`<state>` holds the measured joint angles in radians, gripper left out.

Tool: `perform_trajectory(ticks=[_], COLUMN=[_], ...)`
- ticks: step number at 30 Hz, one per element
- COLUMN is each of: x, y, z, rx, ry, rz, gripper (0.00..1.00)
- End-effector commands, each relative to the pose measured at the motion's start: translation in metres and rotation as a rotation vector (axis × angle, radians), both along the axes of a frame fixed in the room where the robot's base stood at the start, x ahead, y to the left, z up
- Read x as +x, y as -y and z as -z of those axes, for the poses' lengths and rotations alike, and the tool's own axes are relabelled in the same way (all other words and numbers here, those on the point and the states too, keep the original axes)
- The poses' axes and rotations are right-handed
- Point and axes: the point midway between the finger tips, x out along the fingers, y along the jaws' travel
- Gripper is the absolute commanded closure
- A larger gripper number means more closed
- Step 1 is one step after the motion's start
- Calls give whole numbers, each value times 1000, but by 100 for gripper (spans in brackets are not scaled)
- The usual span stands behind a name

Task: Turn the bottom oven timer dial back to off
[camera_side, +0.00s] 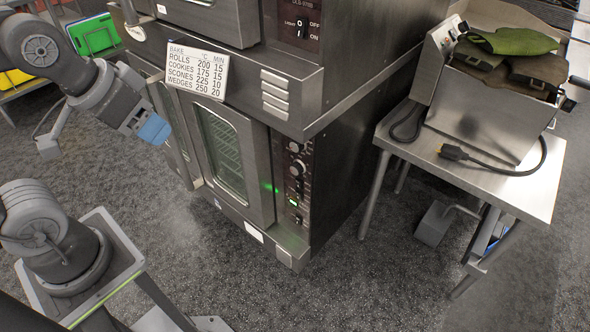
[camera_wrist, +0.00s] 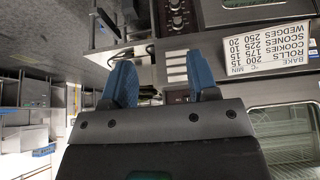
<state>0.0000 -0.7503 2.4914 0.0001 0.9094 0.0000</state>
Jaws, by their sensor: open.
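The bottom oven's control panel (camera_side: 296,180) is on the right of its door in the side view. It has a round dial (camera_side: 295,147) near the top, another dial (camera_side: 297,168) below, and small green lights. Which is the timer, and its setting, is too small to read. In the wrist view, which is upside down, this panel (camera_wrist: 175,30) with dark dials shows at the top. My gripper (camera_side: 154,129) has blue fingertips and is left of the oven, in front of its door and away from the panel. In the wrist view my gripper (camera_wrist: 162,82) is open and empty.
A baking-times card (camera_side: 197,72) and vent slats (camera_side: 275,94) are above the bottom oven door (camera_side: 232,155). The top oven (camera_side: 220,15) is above that. A steel table (camera_side: 540,195) with an appliance and cord stands at the right. Floor is clear before the oven.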

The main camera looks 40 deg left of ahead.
Motion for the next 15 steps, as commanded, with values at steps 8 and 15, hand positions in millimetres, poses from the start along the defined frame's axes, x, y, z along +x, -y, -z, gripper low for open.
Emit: perform_trajectory(ticks=[8, 15], x=[0, 48], y=[0, -9], z=[-51, -47], rx=[0, 34], ry=[5, 136], rz=[0, -9], gripper=[30, 30])
